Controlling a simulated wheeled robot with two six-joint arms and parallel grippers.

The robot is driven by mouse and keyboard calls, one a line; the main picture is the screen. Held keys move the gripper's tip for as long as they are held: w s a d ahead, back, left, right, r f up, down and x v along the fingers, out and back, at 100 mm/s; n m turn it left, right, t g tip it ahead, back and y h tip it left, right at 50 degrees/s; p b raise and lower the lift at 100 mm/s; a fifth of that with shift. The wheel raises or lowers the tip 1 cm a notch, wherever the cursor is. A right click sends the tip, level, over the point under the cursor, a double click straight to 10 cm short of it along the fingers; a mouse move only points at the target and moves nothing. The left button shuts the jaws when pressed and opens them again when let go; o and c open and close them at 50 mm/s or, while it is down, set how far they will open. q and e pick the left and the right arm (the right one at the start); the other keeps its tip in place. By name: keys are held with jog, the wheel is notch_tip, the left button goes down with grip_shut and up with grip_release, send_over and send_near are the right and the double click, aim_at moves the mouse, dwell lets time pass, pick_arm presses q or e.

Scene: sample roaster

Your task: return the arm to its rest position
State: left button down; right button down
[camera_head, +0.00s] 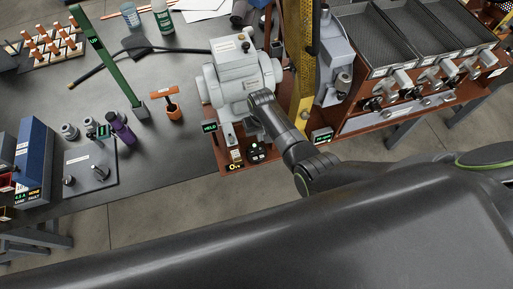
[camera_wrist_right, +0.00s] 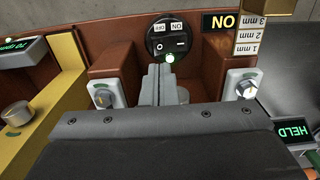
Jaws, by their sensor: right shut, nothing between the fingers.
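My right arm (camera_head: 312,165) reaches in from the right to the front of the grey roaster machine (camera_head: 240,80). In the wrist view my right gripper (camera_wrist_right: 164,72) is shut and empty, its two grey fingers together. My left gripper is not in view.
Knobs on metal plates (camera_wrist_right: 103,95) (camera_wrist_right: 241,84) flank the fingers. A stepped gauge (camera_wrist_right: 246,48) and a yellow post (camera_head: 301,60) stand close. Mesh trays (camera_head: 375,40) lie right. A green post (camera_head: 108,60) and a purple bottle (camera_head: 121,127) stand left. Open floor lies in front.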

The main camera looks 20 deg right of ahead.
jog(key=shift+f, duration=0.1)
jog(key=s+d+f+b, duration=0.2)
jog(key=s+d+f, duration=0.2)
jog(key=s+f, duration=0.55)
jog(key=s+d+f+b, duration=0.2)
jog(key=s+d+f, duration=0.2)
jog(key=s+f, duration=0.55)
jog(key=s+d+f+b, duration=0.3)
jog(key=s+d+f, duration=0.1)
jog(key=s+f, duration=0.55)
jog(key=s+d+f, duration=0.1)
jog(key=s, duration=0.7)
jog(key=s+d+f+m+t+h+b, duration=0.1)
jog(key=s+d+f, duration=0.1)
jog(key=s, duration=0.6)
jog(key=shift+d+f, duration=0.15)
jog(key=shift+d, duration=0.05)
